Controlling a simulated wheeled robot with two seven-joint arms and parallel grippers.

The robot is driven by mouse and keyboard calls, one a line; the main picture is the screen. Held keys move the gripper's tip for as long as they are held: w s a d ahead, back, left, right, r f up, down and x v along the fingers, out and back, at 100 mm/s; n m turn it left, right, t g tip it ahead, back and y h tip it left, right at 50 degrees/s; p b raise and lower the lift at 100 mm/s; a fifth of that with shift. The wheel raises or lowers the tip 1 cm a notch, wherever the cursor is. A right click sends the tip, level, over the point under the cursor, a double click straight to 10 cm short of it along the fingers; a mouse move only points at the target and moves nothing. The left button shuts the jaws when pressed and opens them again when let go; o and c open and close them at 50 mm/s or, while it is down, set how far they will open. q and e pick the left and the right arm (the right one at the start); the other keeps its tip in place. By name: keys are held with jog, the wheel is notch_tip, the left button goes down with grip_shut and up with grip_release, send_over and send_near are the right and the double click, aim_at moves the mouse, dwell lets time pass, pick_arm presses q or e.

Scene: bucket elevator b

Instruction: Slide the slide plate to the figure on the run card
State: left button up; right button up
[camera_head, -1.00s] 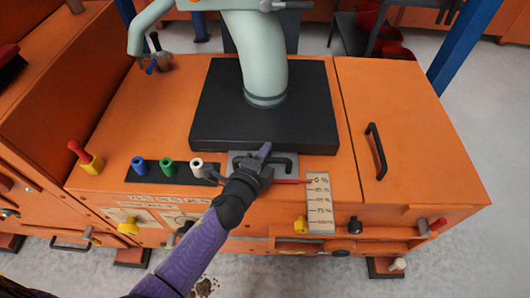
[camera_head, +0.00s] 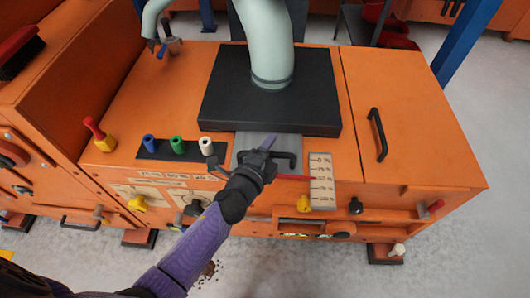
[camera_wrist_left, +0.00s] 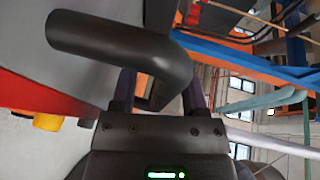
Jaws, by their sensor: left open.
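The grey slide plate (camera_head: 246,141) sticks out toward me from under the black square flange of the chute. Its black bar handle (camera_head: 286,158) is at its front. My left gripper (camera_head: 262,150) is at the left part of the handle with its jaws open. In the left wrist view the handle (camera_wrist_left: 120,45) looms large, its bent end near the fingers (camera_wrist_left: 160,90); I cannot tell whether they touch it. A red pointer (camera_head: 297,178) reaches the scale (camera_head: 322,181), near its middle mark, about 50 %. I cannot tell which paper is the run card. My right gripper is not in view.
Blue, green and white pegs (camera_head: 178,146) stand in a black strip left of the plate. A red-and-yellow handle (camera_head: 99,134) is farther left. A black lid handle (camera_head: 377,134) is at the right. Yellow (camera_head: 304,203) and black knobs are on the front face.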

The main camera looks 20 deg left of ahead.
pick_arm(q)
jog(key=p+v, duration=0.2)
jog(key=v, duration=0.7)
jog(key=shift+s, duration=0.3)
